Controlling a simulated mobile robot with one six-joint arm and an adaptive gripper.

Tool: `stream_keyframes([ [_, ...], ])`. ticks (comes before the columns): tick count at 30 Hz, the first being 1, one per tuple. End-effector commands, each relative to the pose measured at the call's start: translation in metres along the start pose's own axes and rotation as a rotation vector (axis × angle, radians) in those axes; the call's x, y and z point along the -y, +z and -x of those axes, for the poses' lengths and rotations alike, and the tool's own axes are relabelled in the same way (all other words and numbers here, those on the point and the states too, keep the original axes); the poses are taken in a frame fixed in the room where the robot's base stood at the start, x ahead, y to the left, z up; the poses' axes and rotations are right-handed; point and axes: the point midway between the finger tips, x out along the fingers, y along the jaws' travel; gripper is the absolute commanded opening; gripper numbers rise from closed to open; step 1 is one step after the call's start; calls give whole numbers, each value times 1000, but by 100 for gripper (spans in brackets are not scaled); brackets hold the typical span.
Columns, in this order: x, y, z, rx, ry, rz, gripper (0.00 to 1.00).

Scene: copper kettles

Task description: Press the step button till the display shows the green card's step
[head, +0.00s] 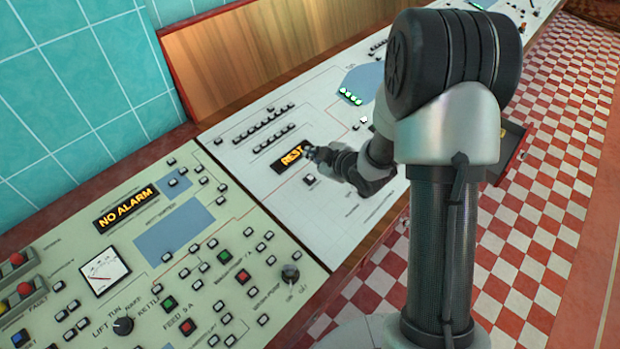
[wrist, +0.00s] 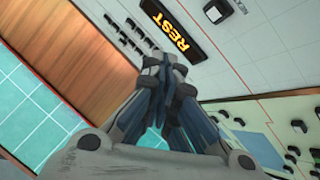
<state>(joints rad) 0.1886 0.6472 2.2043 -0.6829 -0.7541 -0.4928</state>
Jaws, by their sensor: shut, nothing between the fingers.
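The display (head: 291,158) on the pale panel reads REST in orange letters; it also shows in the wrist view (wrist: 172,30). A single button (head: 310,180) sits just below the display, and a square button also shows beside the display in the wrist view (wrist: 217,11); I cannot read a label that marks either as the step button. My gripper (head: 309,150) is shut and empty, by the display's right end in the head view; its closed fingers also show in the wrist view (wrist: 164,66). I cannot make out a green card for certain.
A green strip with pale round spots (head: 350,96) lies farther along the panel. Rows of small buttons (head: 264,133) lie beyond the display. The nearer panel holds a NO ALARM display (head: 127,208), a meter (head: 104,270) and a knob (head: 290,273). A wooden board (head: 260,50) stands behind.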

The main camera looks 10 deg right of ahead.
Motion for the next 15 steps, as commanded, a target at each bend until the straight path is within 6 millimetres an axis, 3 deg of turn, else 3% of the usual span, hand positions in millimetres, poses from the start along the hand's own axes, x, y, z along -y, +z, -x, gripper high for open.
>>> stream_keyframes([
  [15,37,37,-49,0,-1,1,0],
])
